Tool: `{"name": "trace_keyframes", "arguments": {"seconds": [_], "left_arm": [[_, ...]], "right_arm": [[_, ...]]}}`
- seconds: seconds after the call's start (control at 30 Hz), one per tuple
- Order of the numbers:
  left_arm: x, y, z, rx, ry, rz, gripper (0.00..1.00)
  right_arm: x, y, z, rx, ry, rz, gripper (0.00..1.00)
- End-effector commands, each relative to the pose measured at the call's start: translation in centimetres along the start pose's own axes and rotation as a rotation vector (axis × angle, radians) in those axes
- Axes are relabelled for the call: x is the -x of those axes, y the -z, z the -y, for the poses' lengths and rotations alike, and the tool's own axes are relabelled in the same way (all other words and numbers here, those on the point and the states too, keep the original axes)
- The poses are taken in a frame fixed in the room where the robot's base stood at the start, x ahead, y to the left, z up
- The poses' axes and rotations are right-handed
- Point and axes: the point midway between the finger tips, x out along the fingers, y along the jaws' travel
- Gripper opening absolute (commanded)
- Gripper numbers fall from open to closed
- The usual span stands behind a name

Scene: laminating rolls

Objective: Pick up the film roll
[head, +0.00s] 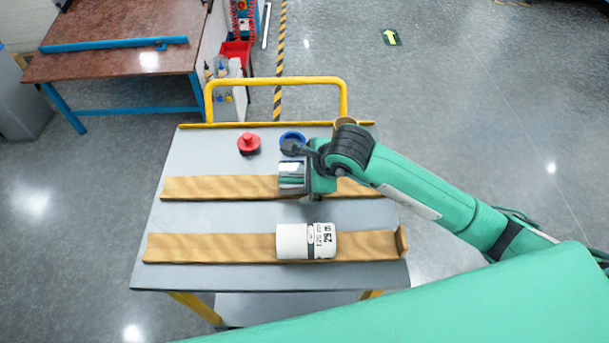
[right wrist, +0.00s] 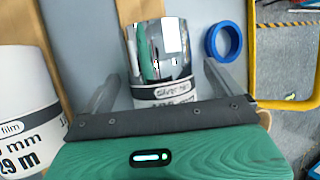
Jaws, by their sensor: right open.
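A white roll (head: 305,242) with black print lies on its side on the near brown strip of the cart. In the right wrist view its label reads "film" (right wrist: 25,115), and it sits at the left, outside the fingers. A shiny silver roll (head: 292,178) lies on the far brown strip. My right gripper (head: 300,173) is open at the silver roll. In the right wrist view the silver roll (right wrist: 160,50) shows between the two spread fingers, its lower part hidden by the gripper body. I cannot tell whether the fingers touch it. My left gripper is not in view.
The grey cart top (head: 230,216) carries two brown strips (head: 200,247). A red object (head: 249,143) and a blue ring (head: 292,137) sit near its back, by the yellow handle (head: 275,82). The grey top between the strips is clear. A brown table (head: 115,62) stands at back left.

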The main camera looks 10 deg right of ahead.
Motion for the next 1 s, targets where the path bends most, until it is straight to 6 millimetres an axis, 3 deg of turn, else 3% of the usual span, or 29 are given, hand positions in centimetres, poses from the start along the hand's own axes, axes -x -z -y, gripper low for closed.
{"name": "trace_keyframes", "arguments": {"seconds": [0.9, 1.0], "left_arm": [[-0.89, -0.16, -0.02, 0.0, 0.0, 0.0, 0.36], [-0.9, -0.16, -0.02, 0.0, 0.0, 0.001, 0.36]], "right_arm": [[-0.41, 0.18, -0.21, 0.0, -0.001, 0.0, 0.96], [-0.42, 0.19, -0.21, 0.0, -0.001, 0.0, 0.77]]}}
